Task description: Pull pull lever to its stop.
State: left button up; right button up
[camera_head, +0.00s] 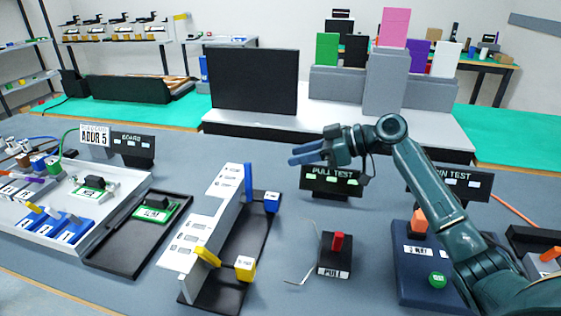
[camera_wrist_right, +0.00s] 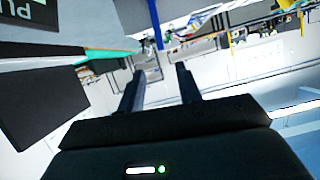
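The pull lever is a red handle (camera_head: 338,242) standing upright on a small black box labelled PULL (camera_head: 334,262), right of the middle of the table in the head view. My right gripper (camera_head: 292,155) is raised above and behind the lever, pointing left, well apart from it. Its two dark fingers also show in the right wrist view (camera_wrist_right: 157,85), with an empty gap between them. A dark PULL TEST sign (camera_head: 331,181) stands behind the lever, below my gripper in the picture. The lever is not seen in the right wrist view. My left gripper is not in view.
A white labelled panel with a blue lever (camera_head: 248,183) and a yellow lever (camera_head: 207,256) stands left of the PULL box. A thin bent wire (camera_head: 303,270) lies beside the box. A dark blue box with a green button (camera_head: 437,279) is to the right, partly behind my arm.

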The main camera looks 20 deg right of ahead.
aim_at(338, 237)
jog(key=k+j, duration=0.3)
jog(key=k, duration=0.15)
jog(key=k+j, duration=0.35)
jog(key=k, duration=0.1)
